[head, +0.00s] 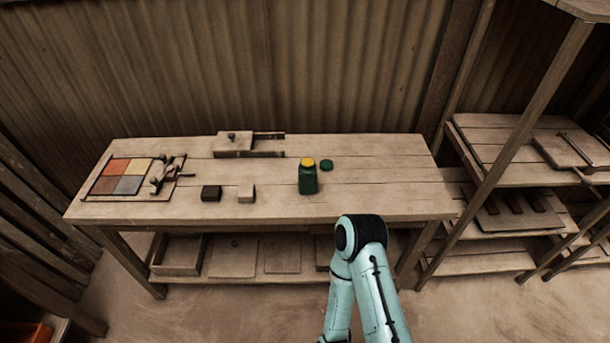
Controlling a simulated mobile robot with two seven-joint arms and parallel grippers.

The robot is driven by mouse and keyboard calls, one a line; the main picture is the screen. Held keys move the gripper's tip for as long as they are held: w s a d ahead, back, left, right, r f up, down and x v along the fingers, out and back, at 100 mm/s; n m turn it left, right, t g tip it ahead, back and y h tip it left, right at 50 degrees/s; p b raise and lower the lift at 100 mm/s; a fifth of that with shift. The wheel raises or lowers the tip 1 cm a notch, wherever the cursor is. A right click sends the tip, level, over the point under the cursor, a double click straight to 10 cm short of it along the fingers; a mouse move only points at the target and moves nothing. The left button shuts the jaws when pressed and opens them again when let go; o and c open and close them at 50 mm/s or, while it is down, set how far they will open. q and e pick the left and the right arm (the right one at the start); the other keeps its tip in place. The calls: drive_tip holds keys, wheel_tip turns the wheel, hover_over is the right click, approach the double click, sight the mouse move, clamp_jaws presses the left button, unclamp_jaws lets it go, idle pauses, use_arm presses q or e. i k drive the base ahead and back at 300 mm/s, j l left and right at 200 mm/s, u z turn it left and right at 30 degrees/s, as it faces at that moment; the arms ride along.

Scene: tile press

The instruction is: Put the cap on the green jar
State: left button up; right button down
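The green jar (308,181) stands upright on the wooden table, right of the middle. Its top shows yellow and is uncovered. A dark green round cap (326,165) lies flat on the table just behind and to the right of the jar, apart from it. One of my arms rises from the bottom, right of the middle, and its bent joint is in front of the table's front edge. No gripper fingers show in the head view.
On the wooden table (390,180), a dark block (211,193) and a pale block (246,193) lie left of the jar. A tray of coloured tiles (93,183) is at the left end. A small open box (236,143) is at the back. The right end is clear.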

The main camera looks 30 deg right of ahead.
sight(308, 174)
drive_tip(key=z, duration=1.3)
